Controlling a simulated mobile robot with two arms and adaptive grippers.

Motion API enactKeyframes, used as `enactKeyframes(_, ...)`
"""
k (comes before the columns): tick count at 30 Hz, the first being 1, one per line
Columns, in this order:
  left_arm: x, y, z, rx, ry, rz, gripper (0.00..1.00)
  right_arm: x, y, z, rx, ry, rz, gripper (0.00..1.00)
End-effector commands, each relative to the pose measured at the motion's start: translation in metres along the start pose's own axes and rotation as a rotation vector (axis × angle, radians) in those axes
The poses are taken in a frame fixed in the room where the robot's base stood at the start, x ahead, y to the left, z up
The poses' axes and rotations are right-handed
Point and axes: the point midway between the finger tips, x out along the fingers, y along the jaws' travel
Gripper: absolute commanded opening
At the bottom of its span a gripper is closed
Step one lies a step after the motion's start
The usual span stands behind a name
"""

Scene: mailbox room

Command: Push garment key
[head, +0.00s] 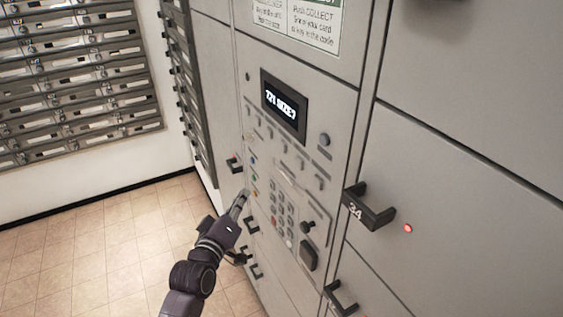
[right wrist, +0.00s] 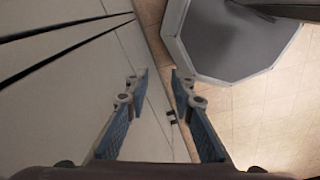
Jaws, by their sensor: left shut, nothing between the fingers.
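The grey locker control panel (head: 285,195) is in the middle of the head view. Its dark display (head: 284,106) shows white text that looks like "T21 SIZE?". Small coloured buttons (head: 253,178) run down the panel's left side, and a number keypad (head: 281,212) is right of them. The labels are too small to read, so I cannot tell which one is the garment key. My left gripper (head: 243,194) is shut and empty, its tips close to the lower coloured buttons; contact cannot be told. My right gripper (right wrist: 158,80) shows in the right wrist view, open and empty.
Black locker handles stick out around the panel, including one marked 34 (head: 369,208) with a red light (head: 408,229) beside it. Mailboxes (head: 75,75) line the wall at left. The tiled floor (head: 80,245) at lower left is clear.

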Motion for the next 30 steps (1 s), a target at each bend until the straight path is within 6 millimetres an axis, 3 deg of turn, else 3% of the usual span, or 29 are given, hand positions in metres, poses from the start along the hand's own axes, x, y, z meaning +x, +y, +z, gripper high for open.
enactKeyframes(5,0.0000,0.0000,0.0000,0.000,0.000,0.000,0.00,0.0000,0.0001,0.0000,0.000,0.000,0.000,0.00)
enactKeyframes(30,0.0000,0.0000,0.0000,0.000,0.000,0.000,0.00,0.0000,0.0001,0.0000,0.000,0.000,0.000,0.00)
